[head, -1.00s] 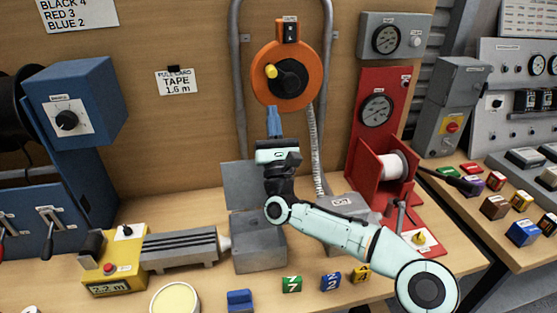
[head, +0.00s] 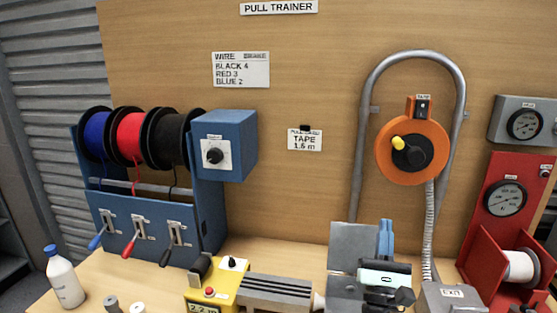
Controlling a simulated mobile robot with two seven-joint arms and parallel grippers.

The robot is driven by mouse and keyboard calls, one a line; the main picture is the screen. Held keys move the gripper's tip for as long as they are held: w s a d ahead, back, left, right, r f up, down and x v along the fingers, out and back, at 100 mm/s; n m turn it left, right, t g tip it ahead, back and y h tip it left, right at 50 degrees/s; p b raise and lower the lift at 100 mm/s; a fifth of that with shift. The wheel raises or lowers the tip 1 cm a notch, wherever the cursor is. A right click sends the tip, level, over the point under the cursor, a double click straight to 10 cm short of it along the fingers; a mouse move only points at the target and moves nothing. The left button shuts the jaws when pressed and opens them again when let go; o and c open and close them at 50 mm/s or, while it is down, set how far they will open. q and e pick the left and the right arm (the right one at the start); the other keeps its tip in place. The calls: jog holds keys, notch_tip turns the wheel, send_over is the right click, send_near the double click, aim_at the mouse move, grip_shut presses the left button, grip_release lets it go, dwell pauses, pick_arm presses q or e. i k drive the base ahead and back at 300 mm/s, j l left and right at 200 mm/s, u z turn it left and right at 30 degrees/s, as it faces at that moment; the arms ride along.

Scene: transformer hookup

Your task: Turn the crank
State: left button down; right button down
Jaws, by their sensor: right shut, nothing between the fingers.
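An orange tape reel (head: 440,162) is mounted on the wooden board at the right in the head view. Its black crank (head: 411,155) has a yellow knob (head: 397,143) at the upper left of the hub. My right gripper (head: 386,226) is below the reel, clear of the crank, with its blue fingers pointing up, shut and empty. My left gripper is not in view.
A grey conduit loop (head: 366,110) frames the reel, and a pale ribbed tube hangs below it. A grey box with a raised lid (head: 352,245) is beside my right gripper. A red stand (head: 495,230) is at the right. Blue wire rack (head: 212,215) stands at the left.

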aim_at(412, 152)
jog(key=k+j, duration=0.55)
jog(key=k, duration=0.2)
